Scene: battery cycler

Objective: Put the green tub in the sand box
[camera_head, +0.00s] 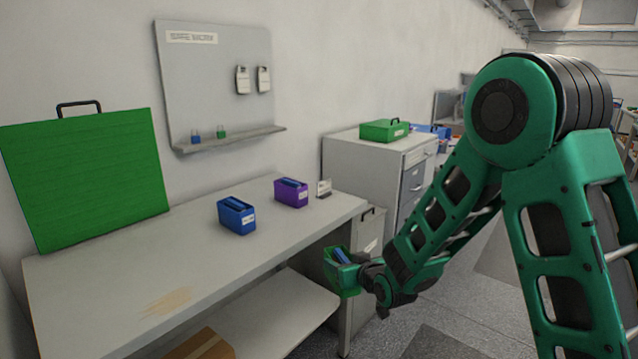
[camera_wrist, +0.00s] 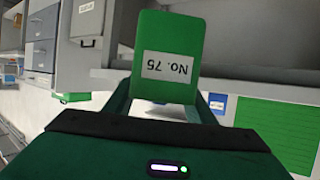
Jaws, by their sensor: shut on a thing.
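The green tub (camera_head: 342,281) is in my gripper (camera_head: 357,270), off the table's front right corner in the head view. Blue contents show in its open top. In the wrist view the tub (camera_wrist: 170,35) stands between the two fingers, its "No. 75" label upside down in the picture. My gripper is shut on it. I cannot identify the sand box for certain. A grey bin (camera_head: 370,232) with a handle and a white label stands beyond the tub, by the table's right end; its label is too small to read.
On the table (camera_head: 110,290) stand a blue tub (camera_head: 237,216) and a purple tub (camera_head: 291,192). A large green panel (camera_head: 85,180) leans at left. A lower shelf (camera_head: 285,318) holds a brown item (camera_head: 203,346). A grey cabinet (camera_head: 350,160) carries a green case (camera_head: 384,131).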

